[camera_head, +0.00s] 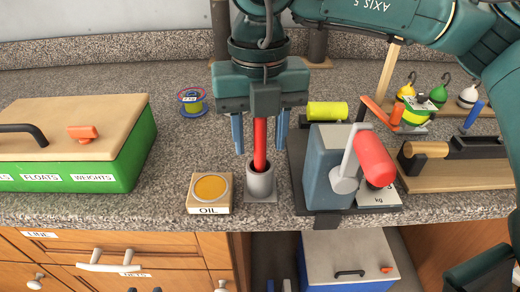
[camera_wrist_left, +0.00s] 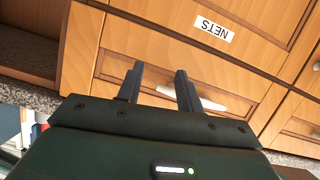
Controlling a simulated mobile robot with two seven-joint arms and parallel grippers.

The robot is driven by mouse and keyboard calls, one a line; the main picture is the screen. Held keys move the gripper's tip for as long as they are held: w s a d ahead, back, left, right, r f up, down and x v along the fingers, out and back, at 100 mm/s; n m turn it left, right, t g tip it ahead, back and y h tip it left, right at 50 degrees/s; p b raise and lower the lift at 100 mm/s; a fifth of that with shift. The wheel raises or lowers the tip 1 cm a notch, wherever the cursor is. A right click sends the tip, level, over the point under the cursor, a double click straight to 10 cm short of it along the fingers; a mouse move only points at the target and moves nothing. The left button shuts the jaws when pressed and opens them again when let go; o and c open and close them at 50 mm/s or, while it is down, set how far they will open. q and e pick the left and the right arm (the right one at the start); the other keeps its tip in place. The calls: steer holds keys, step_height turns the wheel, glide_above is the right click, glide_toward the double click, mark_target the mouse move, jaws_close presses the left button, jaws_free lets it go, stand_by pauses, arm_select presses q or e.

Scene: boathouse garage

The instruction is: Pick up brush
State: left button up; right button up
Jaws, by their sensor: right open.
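A red handle (camera_head: 260,142), which looks like the brush's, stands upright in a grey metal cup (camera_head: 261,183) on the counter. Its lower end is hidden in the cup and its top runs up under the gripper body. My right gripper (camera_head: 260,145) points down over the cup, open, with one finger on each side of the handle and gaps visible. My left gripper (camera_wrist_left: 158,78) is open and empty in the left wrist view, in front of a drawer with a white handle (camera_wrist_left: 180,95). In the head view only its fingertips seem to show at the bottom edge.
An oil tin on a block (camera_head: 210,189) sits left of the cup. A blue-grey device with a red-handled lever (camera_head: 329,160) stands close on the right. A green box (camera_head: 128,160) is at left. Several floats (camera_head: 440,95) are at back right. Drawers (camera_head: 115,255) lie below the counter.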

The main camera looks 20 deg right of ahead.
steer(key=shift+f, duration=0.85)
steer(key=shift+c, duration=0.2)
jaws_close()
